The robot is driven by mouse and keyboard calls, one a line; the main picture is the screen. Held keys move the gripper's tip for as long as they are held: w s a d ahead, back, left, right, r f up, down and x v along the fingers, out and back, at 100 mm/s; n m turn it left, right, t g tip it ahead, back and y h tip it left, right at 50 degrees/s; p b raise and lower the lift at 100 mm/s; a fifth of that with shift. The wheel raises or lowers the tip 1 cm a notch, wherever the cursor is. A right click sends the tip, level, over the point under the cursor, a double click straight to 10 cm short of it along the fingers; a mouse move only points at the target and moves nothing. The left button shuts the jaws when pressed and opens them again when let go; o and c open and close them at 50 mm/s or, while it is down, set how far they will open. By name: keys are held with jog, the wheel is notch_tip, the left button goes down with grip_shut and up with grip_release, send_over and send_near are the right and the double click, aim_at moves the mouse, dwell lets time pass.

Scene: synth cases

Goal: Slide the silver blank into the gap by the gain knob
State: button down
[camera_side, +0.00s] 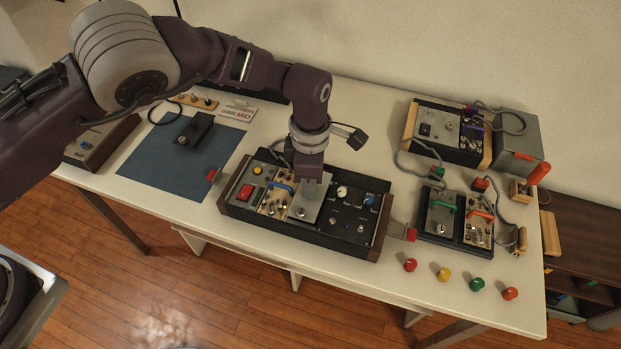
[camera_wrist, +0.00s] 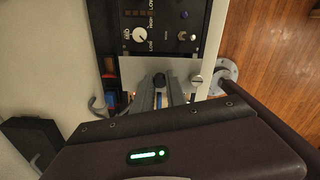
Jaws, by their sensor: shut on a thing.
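The silver blank (camera_side: 306,211) is a plain pale plate with a small knob on its face. My gripper (camera_side: 311,187) points down and is shut on its upper part; in the wrist view the fingers (camera_wrist: 160,95) hide much of the blank (camera_wrist: 205,72). The blank is over the middle of the dark case (camera_side: 305,238), between a cream module with a blue cable and a black panel. I cannot tell how deep it sits. The gain knob (camera_side: 341,191) is white, on the black panel right of the blank; it also shows in the wrist view (camera_wrist: 140,34).
A blue cable (camera_side: 281,187) arches close to the left of my gripper. A second case with modules (camera_side: 457,219) and loose coloured caps (camera_side: 443,274) lie to the right. A blue mat (camera_side: 165,168) is at left.

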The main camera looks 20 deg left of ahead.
jog(key=shift+f, duration=1.35)
jog(key=c, duration=1.3)
grip_release()
notch_tip(320, 180, up, 7)
jog(key=shift+r, duration=0.1)
jog(key=s+a+r+m+t+h, duration=0.1)
jog(key=s+a+r+m, duration=0.25)
jog(key=a+r, duration=0.65)
jog(key=s+a+r+m+t+h, duration=0.1)
jog(key=s+a+r+m, duration=0.3)
jog(key=r, duration=1)
jog(key=s+a+m+t, duration=0.1)
jog(key=s+a+m, duration=0.3)
jog(key=s, duration=0.2)
jog(key=s+a+r+m+t+y, duration=0.1)
jog(key=s+a+m, duration=0.3)
jog(key=s, duration=0.3)
jog(key=s+a+m+t+y, duration=0.1)
jog(key=s+a+m, duration=0.4)
jog(key=s, duration=0.1)
jog(key=shift+s+r+m+t, duration=0.2)
jog(key=shift+r+m+t, duration=0.1)
jog(key=shift+r, duration=0.1)
